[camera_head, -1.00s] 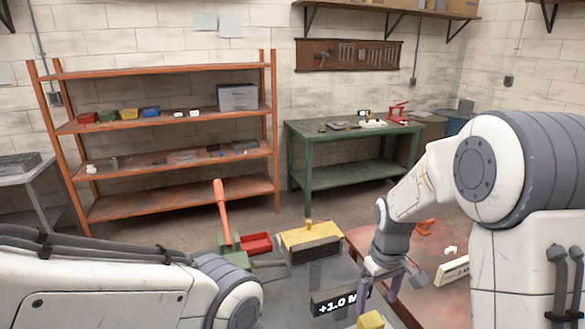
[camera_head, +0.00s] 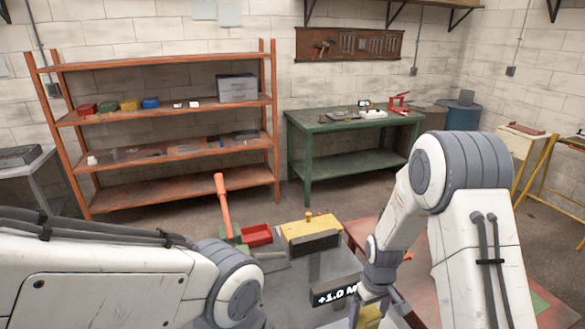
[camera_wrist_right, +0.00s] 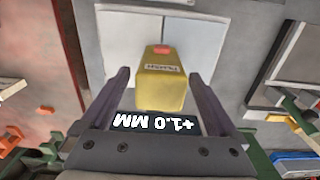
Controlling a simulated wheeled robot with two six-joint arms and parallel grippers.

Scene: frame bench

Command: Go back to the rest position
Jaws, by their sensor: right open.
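My right gripper (camera_head: 368,308) is low over the bench at the bottom of the head view. In the right wrist view my right gripper (camera_wrist_right: 160,80) is open, with its fingers apart. A yellow block (camera_wrist_right: 160,85) with a red top and a small label shows between the fingers, with a gap on each side. It also shows partly in the head view (camera_head: 368,318). A black display reading "+1.0 MM" (camera_head: 335,294) is beside the right gripper. My left arm enters from the left; its gripper is not in view.
A yellow-topped box (camera_head: 310,232), a red tray (camera_head: 257,235) and a green fixture with an orange lever (camera_head: 223,205) stand on the grey bench. A reddish surface (camera_head: 420,275) is at right. An orange shelf (camera_head: 165,190) and green table (camera_head: 350,155) stand behind.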

